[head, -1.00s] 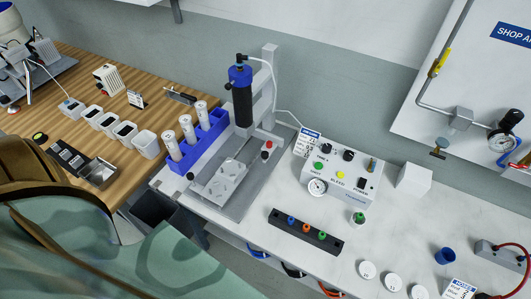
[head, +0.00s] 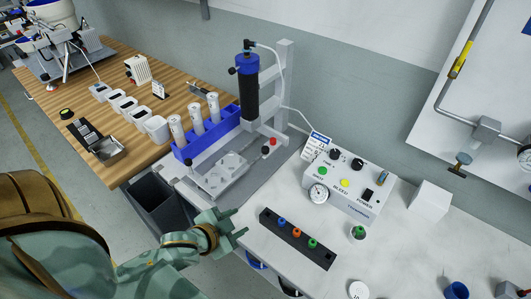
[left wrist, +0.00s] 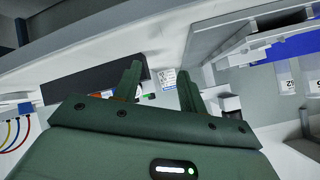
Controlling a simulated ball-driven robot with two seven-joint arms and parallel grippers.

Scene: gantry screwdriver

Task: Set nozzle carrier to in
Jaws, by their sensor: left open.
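A gantry stand (head: 283,80) holds an upright black dispenser barrel with a blue cap (head: 249,90) above a grey base plate with a pale fixture (head: 228,175). Small black and red knobs (head: 273,142) show at the right of the base. I cannot tell which part is the nozzle carrier or how it is set. My left gripper (head: 237,222) is open and empty, in front of the base, left of the black nozzle rack (head: 297,238). In the left wrist view the open fingers (left wrist: 160,82) show nothing between them. My right gripper is out of view.
A blue rack (head: 207,137) with white tubes stands left of the gantry. The white control box (head: 343,187) stands to the right. A dark bin (head: 158,197) is below the bench edge.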

